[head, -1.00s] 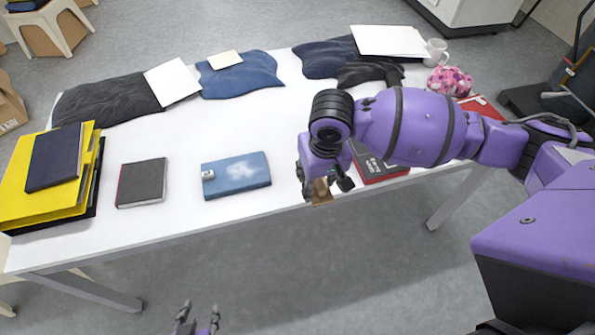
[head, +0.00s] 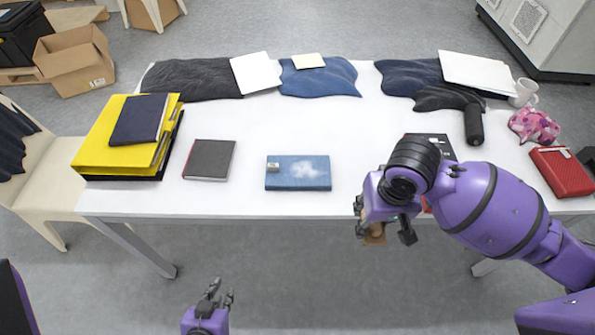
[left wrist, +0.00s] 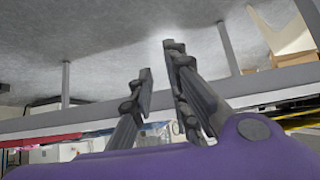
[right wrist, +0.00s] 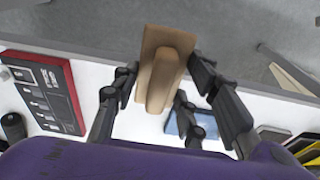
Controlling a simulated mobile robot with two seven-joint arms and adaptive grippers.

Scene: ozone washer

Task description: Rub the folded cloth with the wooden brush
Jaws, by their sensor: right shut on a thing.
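The folded blue cloth (head: 298,172) lies flat near the table's front edge, with a whitish smear and a small pale tag on top. The wooden brush (right wrist: 165,75) is between the fingers of my right gripper (right wrist: 163,78), which is shut on it. In the head view the brush (head: 375,236) shows just in front of the table edge, right of the cloth and apart from it. Part of the cloth also shows beyond the fingers in the right wrist view (right wrist: 178,124). My left gripper (head: 218,294) is open and empty, low in front of the table.
The white table (head: 255,125) has a dark book (head: 209,160) left of the cloth and a yellow binder stack (head: 105,150) farther left. Dark garments (head: 190,80) lie along the back. A mug (head: 523,92) and red case (head: 560,172) are at right. White table surface surrounds the cloth.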

